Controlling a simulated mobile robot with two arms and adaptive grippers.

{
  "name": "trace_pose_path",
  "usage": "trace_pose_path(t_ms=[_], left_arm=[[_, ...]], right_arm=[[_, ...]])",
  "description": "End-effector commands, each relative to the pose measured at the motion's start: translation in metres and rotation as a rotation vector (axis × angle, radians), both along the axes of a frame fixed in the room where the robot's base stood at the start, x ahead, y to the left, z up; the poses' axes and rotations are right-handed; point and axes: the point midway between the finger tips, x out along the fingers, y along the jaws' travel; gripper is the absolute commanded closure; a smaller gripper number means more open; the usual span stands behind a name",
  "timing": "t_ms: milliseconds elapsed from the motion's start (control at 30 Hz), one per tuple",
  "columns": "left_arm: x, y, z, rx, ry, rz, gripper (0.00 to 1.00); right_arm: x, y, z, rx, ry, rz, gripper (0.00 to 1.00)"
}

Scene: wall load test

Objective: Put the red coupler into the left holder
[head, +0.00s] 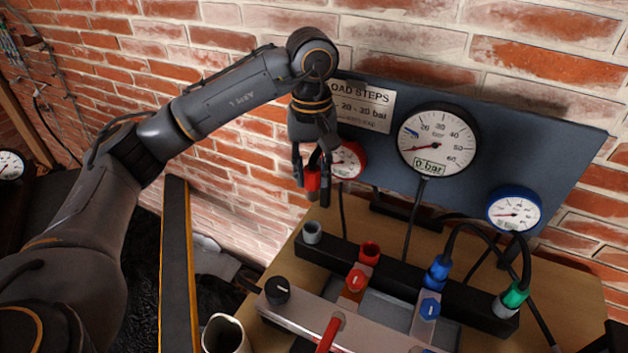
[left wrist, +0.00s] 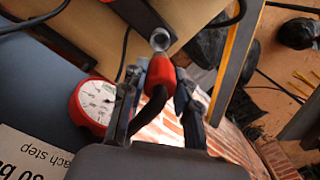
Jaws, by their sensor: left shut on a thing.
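My left gripper (head: 312,180) is shut on the red coupler (head: 313,184) and holds it in the air above the bench, near the red-rimmed gauge. In the left wrist view the red coupler (left wrist: 160,73) sits between the fingers (left wrist: 160,88) with a black hose behind it. The left holder (head: 312,233), a grey cup, stands at the left end of a black bar. In the left wrist view this grey ring (left wrist: 160,40) appears just beyond the coupler's tip. A gap shows between coupler and holder in the head view. My right gripper is not in view.
A red port (head: 369,252), a blue coupler (head: 437,272) and a green coupler (head: 513,294) with hoses are along the bar. A dark blue panel with gauges (head: 438,142) stands behind. A black knob (head: 277,290) and a white cup (head: 226,335) are in front.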

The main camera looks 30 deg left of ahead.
Motion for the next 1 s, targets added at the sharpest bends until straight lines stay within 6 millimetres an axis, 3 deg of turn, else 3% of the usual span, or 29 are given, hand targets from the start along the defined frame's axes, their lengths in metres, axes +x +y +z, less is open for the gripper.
trace_pose_path(t_ms=[467, 1000], left_arm=[[0.004, 0.003, -0.001, -0.001, 0.0, 0.0, 1.0], [0.004, 0.003, -0.033, -0.001, 0.0, 0.001, 1.0]], right_arm=[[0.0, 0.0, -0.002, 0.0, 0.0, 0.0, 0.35], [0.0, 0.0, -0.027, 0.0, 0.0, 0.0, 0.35]])
